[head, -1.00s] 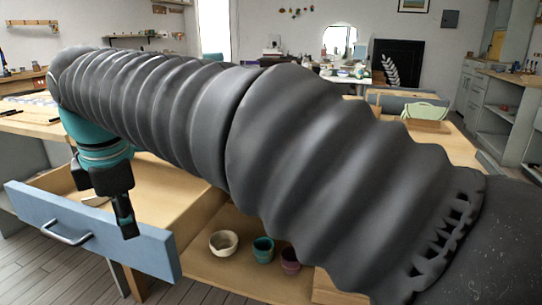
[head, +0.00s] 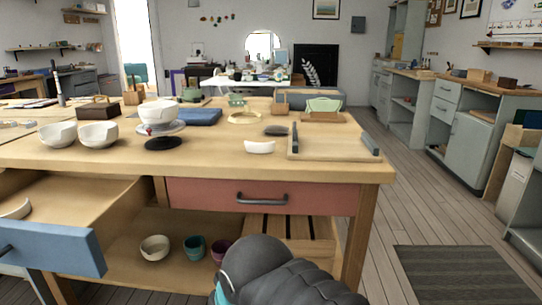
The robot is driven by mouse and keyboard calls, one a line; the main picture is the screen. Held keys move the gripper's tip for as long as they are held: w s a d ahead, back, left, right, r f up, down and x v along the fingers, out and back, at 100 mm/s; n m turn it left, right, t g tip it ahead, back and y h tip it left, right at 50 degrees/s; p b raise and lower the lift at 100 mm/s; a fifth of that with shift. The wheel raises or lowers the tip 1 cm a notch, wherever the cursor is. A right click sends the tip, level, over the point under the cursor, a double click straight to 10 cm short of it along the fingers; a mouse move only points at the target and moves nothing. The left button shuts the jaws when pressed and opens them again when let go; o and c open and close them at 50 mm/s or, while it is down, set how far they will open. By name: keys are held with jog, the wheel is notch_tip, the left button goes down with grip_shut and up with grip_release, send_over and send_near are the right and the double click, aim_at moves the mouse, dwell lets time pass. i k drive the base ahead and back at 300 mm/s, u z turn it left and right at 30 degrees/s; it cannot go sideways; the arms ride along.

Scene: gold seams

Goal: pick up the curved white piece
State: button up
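A curved white piece (head: 259,147) lies on the near right part of the wooden worktable (head: 200,158), left of a wooden board. Another pale curved piece (head: 17,208) lies in the open blue-fronted drawer at the left edge, partly cut off by the frame. My arm shows at the bottom centre, in front of the table's lower shelf. My gripper is out of view, so its fingers and anything in them cannot be seen.
Two white broken bowls (head: 98,134) and a bowl on a small turntable (head: 161,128) stand left of the piece. A dark grey stone-like object (head: 276,130) lies behind it. The blue drawer front (head: 50,250) juts out. Small cups (head: 194,247) stand on the shelf.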

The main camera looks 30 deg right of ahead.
aim_at(251, 147)
jog(key=z, duration=0.45)
jog(key=k, duration=0.1)
jog(key=u, duration=1.3)
jog(key=i, duration=0.7)
jog(key=z, duration=2.1)
